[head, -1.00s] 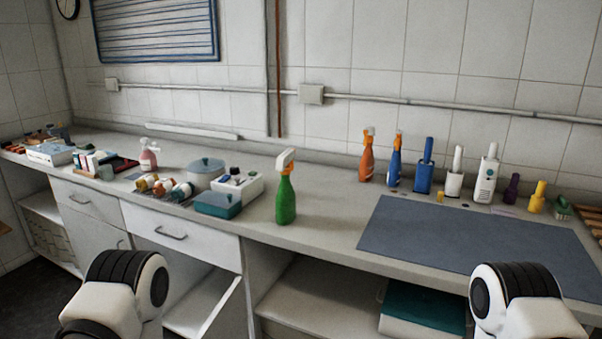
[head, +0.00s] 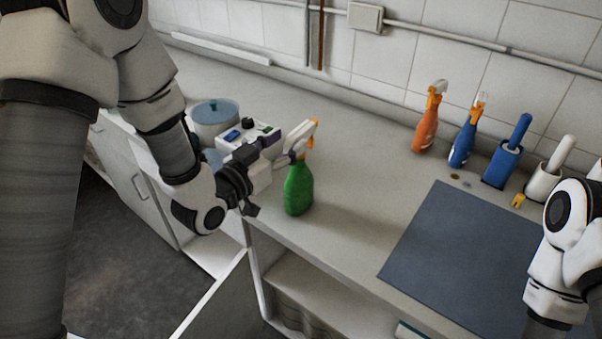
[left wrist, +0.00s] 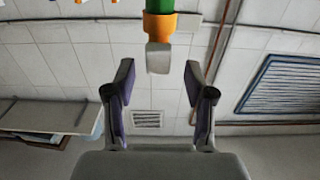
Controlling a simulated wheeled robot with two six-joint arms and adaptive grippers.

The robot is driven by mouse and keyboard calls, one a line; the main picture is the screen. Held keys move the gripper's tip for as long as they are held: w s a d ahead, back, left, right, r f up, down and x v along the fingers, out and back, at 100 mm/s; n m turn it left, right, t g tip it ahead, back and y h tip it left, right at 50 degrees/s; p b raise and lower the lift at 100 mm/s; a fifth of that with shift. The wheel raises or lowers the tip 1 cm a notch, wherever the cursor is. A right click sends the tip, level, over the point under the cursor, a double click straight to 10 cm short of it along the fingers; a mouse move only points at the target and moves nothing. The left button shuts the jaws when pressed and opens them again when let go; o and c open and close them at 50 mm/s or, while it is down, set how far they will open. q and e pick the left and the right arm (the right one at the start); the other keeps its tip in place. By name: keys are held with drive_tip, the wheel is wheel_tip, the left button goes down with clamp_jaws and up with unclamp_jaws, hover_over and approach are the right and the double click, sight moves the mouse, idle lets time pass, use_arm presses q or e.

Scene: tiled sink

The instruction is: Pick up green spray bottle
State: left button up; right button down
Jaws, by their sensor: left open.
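The green spray bottle (head: 298,190), with a white and orange spray head, stands upright on the counter near its front edge. My left gripper (head: 268,180) is just left of the bottle, with its fingers pointing towards it. In the left wrist view the bottle's green neck, orange collar and white nozzle (left wrist: 158,55) show at top centre, beyond and between the spread fingertips of my left gripper (left wrist: 158,80). The gripper is open and empty. My right arm shows at the right edge of the head view, but its gripper is out of the picture.
An orange spray bottle (head: 427,128), a blue spray bottle (head: 463,145) and lint-roller-like holders line the wall. A dark mat (head: 460,260) lies at right.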

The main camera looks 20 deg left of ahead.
sight(299, 130)
use_arm(q)
drive_tip(key=p+x, duration=0.1)
drive_tip(key=x, duration=0.3)
drive_tip(key=shift+w+d+f, duration=0.15)
drive_tip(key=shift+w+d, duration=0.1)
drive_tip(key=shift+d, duration=0.05)
drive_tip(key=shift+s+a, duration=0.15)
clamp_jaws()
